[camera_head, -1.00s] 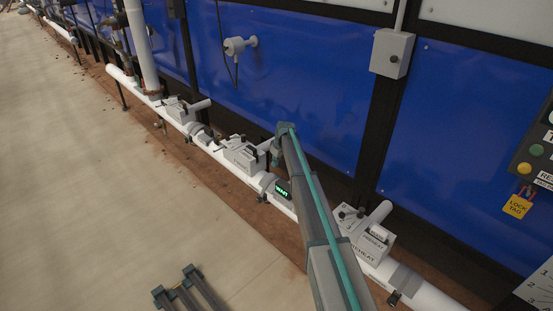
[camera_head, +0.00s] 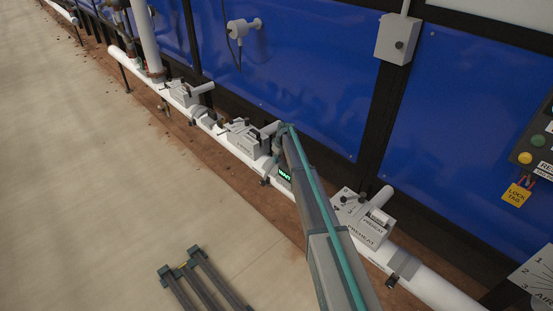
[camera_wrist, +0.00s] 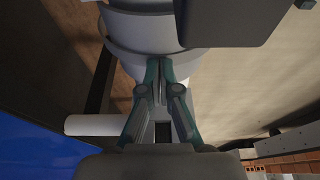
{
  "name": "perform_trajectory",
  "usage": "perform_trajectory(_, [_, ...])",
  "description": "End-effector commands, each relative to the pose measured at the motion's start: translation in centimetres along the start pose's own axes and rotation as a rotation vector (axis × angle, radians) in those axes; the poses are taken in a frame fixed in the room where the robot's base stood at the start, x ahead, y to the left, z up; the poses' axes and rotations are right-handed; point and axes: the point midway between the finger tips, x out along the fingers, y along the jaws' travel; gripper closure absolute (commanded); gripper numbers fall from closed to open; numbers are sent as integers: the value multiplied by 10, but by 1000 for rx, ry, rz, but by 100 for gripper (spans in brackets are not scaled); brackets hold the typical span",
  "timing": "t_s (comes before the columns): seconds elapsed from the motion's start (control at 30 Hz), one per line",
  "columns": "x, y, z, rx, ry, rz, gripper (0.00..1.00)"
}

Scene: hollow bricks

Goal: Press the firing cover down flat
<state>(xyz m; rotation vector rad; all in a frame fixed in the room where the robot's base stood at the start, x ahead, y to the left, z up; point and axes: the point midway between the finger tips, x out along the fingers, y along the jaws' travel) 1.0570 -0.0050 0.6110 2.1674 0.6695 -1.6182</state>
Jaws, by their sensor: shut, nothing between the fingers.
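The middle valve unit (camera_head: 243,138) on the white pipe is a pale box with a small black knob and a stubby cylinder. Its label is too small to read surely, and I cannot tell whether its cover lies flat. My gripper (camera_head: 277,155) is just right of this unit, low over the pipe and mostly hidden by my arm. In the wrist view my gripper (camera_wrist: 160,72) is shut and empty, its fingertips against or just in front of a pale rounded pipe part (camera_wrist: 145,30); contact is unclear. A dark grey block (camera_wrist: 222,20) fills the upper right.
The PREHEAT unit (camera_head: 362,218) is to the right, another unit (camera_head: 184,94) to the far left. A blue wall (camera_head: 300,90) stands behind; the floor (camera_head: 110,190) in front is mostly clear.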

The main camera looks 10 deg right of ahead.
Motion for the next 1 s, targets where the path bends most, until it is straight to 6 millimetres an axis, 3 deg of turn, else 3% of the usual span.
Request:
perform_trajectory(0.27, [21, 0, 6, 0, 0, 0, 100])
perform_trajectory(0.67, [19, 0, 6, 0, -2, -1, 100])
perform_trajectory(0.87, [1, 0, 0, 0, 1, 1, 100])
perform_trajectory(1.0, [-26, -1, -8, -1, 3, 2, 100])
